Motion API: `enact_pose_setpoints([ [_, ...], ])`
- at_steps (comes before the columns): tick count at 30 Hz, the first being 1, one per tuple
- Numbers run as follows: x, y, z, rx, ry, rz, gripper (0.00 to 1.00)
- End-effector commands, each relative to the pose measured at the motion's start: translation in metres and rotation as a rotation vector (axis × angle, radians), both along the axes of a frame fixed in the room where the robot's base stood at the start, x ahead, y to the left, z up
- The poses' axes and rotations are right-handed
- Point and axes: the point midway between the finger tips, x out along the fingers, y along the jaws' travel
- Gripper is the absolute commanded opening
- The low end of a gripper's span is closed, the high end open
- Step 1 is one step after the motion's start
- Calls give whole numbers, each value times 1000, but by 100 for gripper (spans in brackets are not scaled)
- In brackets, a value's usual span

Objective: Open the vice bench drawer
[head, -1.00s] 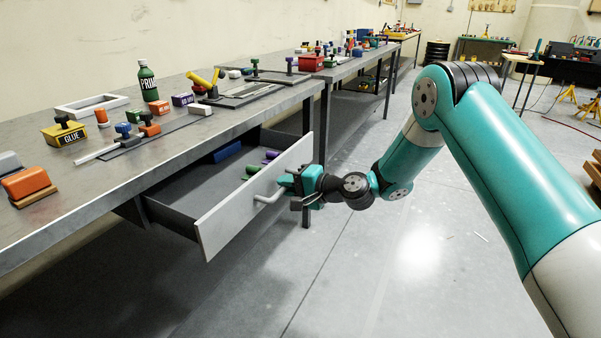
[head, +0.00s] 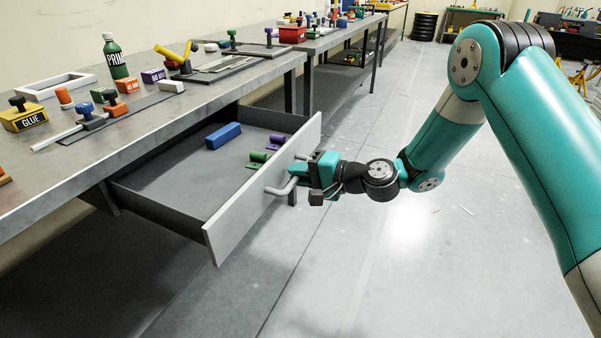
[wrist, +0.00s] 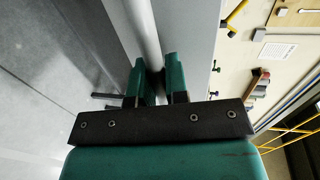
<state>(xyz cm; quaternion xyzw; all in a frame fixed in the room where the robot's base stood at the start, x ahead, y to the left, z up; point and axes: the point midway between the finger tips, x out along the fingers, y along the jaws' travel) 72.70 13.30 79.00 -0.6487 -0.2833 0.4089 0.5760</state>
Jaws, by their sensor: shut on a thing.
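The vice bench drawer (head: 225,222) is pulled well out from under the grey workbench, with its light grey front facing right in the head view. Its bar handle (head: 281,189) sticks out from the front. My gripper (head: 297,175) is shut on this handle. In the wrist view the two teal fingers (wrist: 161,84) stand on either side of the pale handle bar (wrist: 142,30). Inside the drawer lie a blue block (head: 223,135) and a few small green and purple pieces (head: 259,156). The far end of the handle is partly hidden by my gripper.
The workbench top (head: 150,128) holds a green bottle (head: 114,58), a yellow glue box (head: 24,118), a white frame (head: 56,86) and a yellow-handled tool (head: 177,54). A second bench stands beyond.

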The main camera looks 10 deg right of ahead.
Motion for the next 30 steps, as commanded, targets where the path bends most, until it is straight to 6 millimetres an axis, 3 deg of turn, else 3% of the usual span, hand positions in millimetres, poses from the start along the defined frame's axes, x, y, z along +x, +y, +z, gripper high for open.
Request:
enact_pose_setpoints([
  [1, 0, 0, 0, 0, 0, 1, 19],
  [4, 0, 0, 0, 0, 0, 1, 39],
  [16, -4, -9, 1, -1, 3, -4, 39],
  [20, -16, -29, 7, 1, 4, -7, 39],
  [30, -60, -103, 25, 1, 2, -8, 39],
])
